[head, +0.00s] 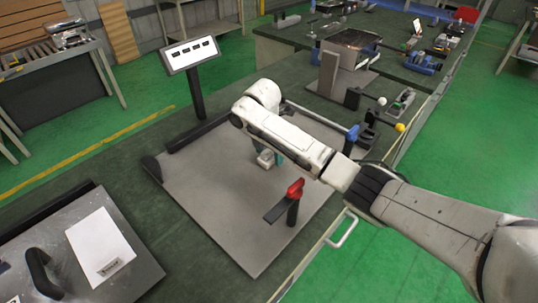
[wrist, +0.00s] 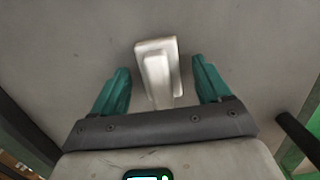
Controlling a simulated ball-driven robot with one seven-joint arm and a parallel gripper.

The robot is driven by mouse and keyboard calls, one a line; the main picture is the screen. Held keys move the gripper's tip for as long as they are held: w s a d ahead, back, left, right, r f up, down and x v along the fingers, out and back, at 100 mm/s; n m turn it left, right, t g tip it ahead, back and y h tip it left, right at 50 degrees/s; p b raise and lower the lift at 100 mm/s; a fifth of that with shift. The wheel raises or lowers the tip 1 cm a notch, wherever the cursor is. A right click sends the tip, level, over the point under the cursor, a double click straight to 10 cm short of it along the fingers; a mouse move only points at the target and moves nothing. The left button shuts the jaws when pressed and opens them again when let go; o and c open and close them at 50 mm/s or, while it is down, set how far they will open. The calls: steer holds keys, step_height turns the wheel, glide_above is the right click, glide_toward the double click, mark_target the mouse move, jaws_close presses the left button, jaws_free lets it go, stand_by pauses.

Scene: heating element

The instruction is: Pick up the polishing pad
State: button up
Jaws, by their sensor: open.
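A pale block with a raised narrower part, which looks like the polishing pad (wrist: 157,48), lies on the grey plate in the wrist view. My gripper (wrist: 160,68) is open, with one teal finger on each side of the block and a gap on both sides. In the head view, the block (head: 265,159) shows small and partly hidden beneath my arm, beside a teal finger. Whether the fingers are low enough to be level with the block is hard to tell.
The grey plate (head: 213,201) has a red-topped post (head: 294,192) at its front right and a blue-topped post (head: 352,134) at the right. A display on a pole (head: 191,54) stands behind it. A lidded box with a black handle (head: 75,250) is at the front left. The plate's left part is clear.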

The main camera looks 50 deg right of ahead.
steer(key=shift+f, duration=0.2)
steer(key=c, duration=1.2)
